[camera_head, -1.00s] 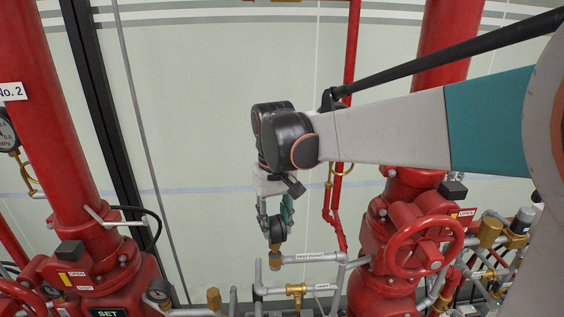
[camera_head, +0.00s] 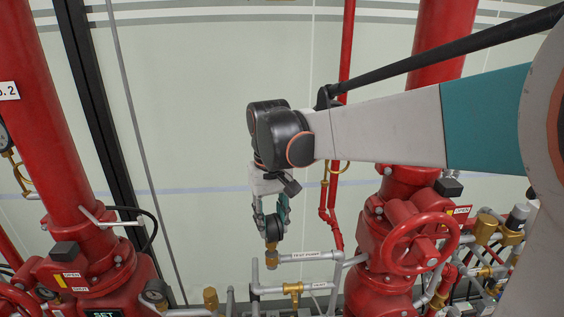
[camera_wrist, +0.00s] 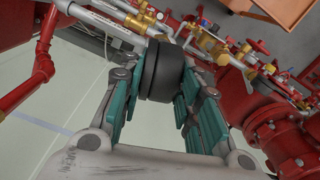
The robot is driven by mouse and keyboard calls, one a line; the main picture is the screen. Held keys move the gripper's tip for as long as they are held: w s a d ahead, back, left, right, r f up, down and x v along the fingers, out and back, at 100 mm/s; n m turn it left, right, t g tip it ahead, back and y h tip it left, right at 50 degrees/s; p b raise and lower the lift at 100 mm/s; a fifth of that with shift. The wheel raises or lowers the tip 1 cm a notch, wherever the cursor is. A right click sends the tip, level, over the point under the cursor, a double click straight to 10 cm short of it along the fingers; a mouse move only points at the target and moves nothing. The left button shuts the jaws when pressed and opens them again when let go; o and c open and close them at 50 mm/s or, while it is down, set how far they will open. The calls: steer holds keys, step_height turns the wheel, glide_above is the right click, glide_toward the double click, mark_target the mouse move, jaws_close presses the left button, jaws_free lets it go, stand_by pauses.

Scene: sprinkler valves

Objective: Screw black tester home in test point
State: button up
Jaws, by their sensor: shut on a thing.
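The black tester (camera_head: 273,228) is a round dark gauge with a brass lower end. It sits upright at the left end of the grey pipe labelled TEST POINT (camera_head: 307,255). My gripper (camera_head: 271,216) comes from above and is shut on the tester, with teal finger pads on both sides. In the wrist view the tester (camera_wrist: 165,70) is a dark cylinder between the teal fingers of my gripper (camera_wrist: 165,85). The joint below the tester is too small to tell how deep its thread sits.
A red riser with a red handwheel (camera_head: 421,243) stands to the right. Another red riser (camera_head: 50,130) with a valve body stands at the left. Grey pipes with brass fittings (camera_head: 293,289) run below the test point. The pale wall behind is clear.

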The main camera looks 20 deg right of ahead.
steer(key=shift+s+f+b, duration=0.1)
steer(key=shift+f+b, duration=0.8)
steer(key=shift+f, duration=0.35)
